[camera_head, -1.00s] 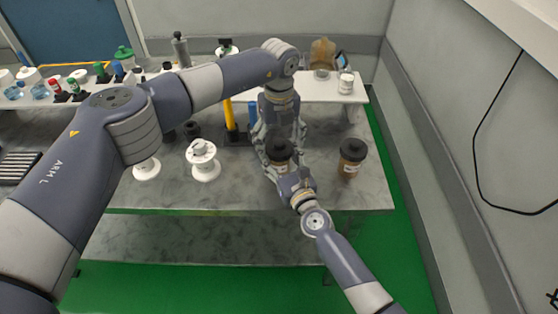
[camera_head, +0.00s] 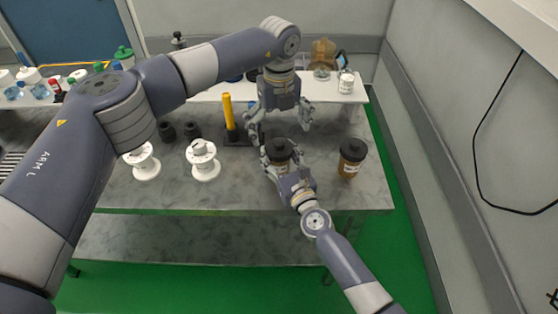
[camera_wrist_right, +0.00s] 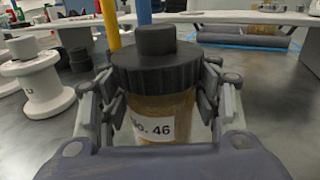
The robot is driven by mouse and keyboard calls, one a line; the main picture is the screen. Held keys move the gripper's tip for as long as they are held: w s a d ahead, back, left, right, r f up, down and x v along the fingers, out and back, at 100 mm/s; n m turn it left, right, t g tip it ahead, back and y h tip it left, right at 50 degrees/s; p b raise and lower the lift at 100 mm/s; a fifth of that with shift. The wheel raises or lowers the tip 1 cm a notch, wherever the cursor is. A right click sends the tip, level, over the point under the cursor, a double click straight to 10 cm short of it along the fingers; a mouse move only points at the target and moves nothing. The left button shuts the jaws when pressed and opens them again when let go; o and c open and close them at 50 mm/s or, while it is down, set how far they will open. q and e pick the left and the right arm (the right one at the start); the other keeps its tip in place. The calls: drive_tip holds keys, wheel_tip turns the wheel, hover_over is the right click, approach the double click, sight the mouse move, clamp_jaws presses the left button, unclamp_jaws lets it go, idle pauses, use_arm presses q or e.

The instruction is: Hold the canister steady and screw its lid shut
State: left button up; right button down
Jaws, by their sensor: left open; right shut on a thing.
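The canister (camera_wrist_right: 160,112) is amber with a "No. 46" label and stands upright with its black knobbed lid (camera_wrist_right: 156,65) on top. The lid looks level; how tightly it sits I cannot tell. In the head view the lid (camera_head: 279,149) shows just below my left gripper. My right gripper (camera_wrist_right: 158,98) is shut on the canister's body, one finger on each side just under the lid. My left gripper (camera_head: 280,122) is open and empty above the lid, fingers pointing down, apart from it.
A second amber canister with a black lid (camera_head: 352,156) stands to the right. White spools (camera_head: 203,160) and a yellow post (camera_head: 229,112) are to the left. A white shelf (camera_head: 335,94) with bottles runs along the back. The table's front strip (camera_head: 240,200) is clear.

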use_arm(q)
drive_tip(key=shift+r, duration=0.15)
wheel_tip(320, 180, up, 12)
idle(0.4)
use_arm(e)
drive_tip(key=shift+c, duration=2.2)
unclamp_jaws()
drive_tip(key=shift+s, duration=0.15)
drive_tip(key=v, duration=1.1)
drive_tip(key=shift+s+d+f, duration=0.1)
drive_tip(key=shift+s+d, duration=0.1)
drive_tip(key=shift+s, duration=0.15)
